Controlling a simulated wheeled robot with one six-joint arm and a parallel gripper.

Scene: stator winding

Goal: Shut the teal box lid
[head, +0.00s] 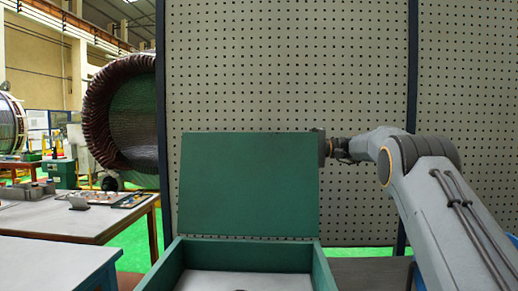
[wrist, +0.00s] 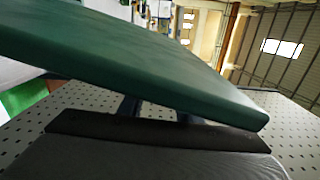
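The teal box (head: 325,268) stands open at the bottom middle of the head view, its front cut off by the frame. Its lid (head: 248,185) stands about upright at the back of the box. My gripper (head: 324,147) is at the lid's upper right edge, with its tips partly hidden there. In the wrist view the lid (wrist: 130,55) slants across the upper part, close to the dark gripper parts (wrist: 155,132). I cannot tell whether the gripper touches the lid or whether its fingers are apart.
A perforated grey panel (head: 290,65) with dark posts stands behind the lid. A table (head: 75,220) with small parts and a blue-edged bench (head: 50,262) are at the left. A large wound stator (head: 130,115) stands behind them. Inside the box, the visible floor is pale.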

